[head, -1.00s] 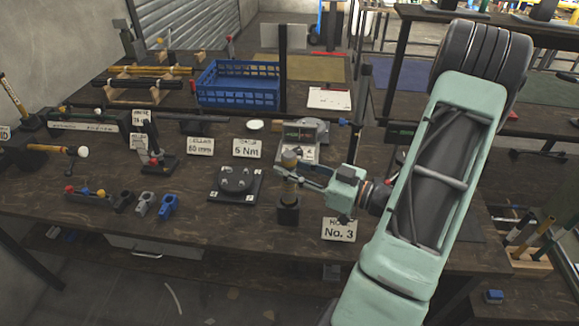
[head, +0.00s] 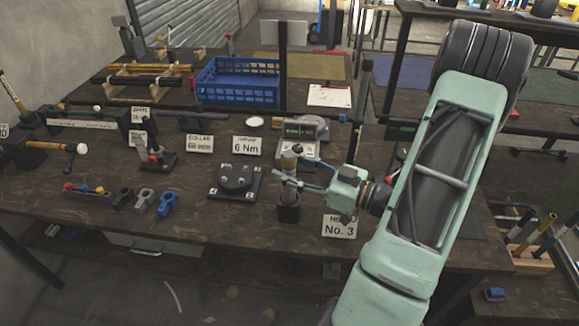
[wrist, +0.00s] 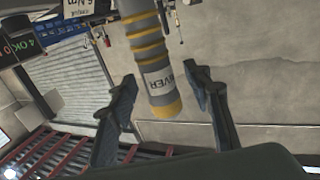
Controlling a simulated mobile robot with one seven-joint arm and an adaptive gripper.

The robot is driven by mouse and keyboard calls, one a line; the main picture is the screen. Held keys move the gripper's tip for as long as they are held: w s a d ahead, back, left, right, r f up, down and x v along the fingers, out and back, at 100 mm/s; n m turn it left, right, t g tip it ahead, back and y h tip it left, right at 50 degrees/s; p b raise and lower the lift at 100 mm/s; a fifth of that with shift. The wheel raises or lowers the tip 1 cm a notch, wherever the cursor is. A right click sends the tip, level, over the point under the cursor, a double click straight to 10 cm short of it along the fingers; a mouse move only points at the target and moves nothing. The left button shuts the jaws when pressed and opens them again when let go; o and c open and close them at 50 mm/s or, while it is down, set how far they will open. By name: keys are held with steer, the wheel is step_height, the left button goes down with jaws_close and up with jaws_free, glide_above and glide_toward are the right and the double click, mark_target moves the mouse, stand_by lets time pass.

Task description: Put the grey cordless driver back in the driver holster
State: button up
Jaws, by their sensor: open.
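The grey cordless driver (head: 290,162) with yellow bands stands upright, its lower end at the black driver holster (head: 288,213) on the near part of the bench. How deep it sits in the holster is hard to see. My gripper (head: 284,180) reaches in from the right with its fingers around the driver's upper body. In the wrist view, which looks inverted, the driver (wrist: 157,70) comes down from the top edge, its rounded end between my open fingers (wrist: 162,95). A gap shows on both sides. The holster does not show in the wrist view.
A meter with a display (head: 303,132) is close behind the driver. The No. 3 sign (head: 340,227) is below my gripper. A blue crate (head: 238,84) stands farther back. The bench's front edge is close.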

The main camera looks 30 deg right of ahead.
steer(key=v, duration=1.1)
steer(key=shift+s+d, duration=0.15)
steer(key=shift+s, duration=0.15)
steer(key=shift+w, duration=0.15)
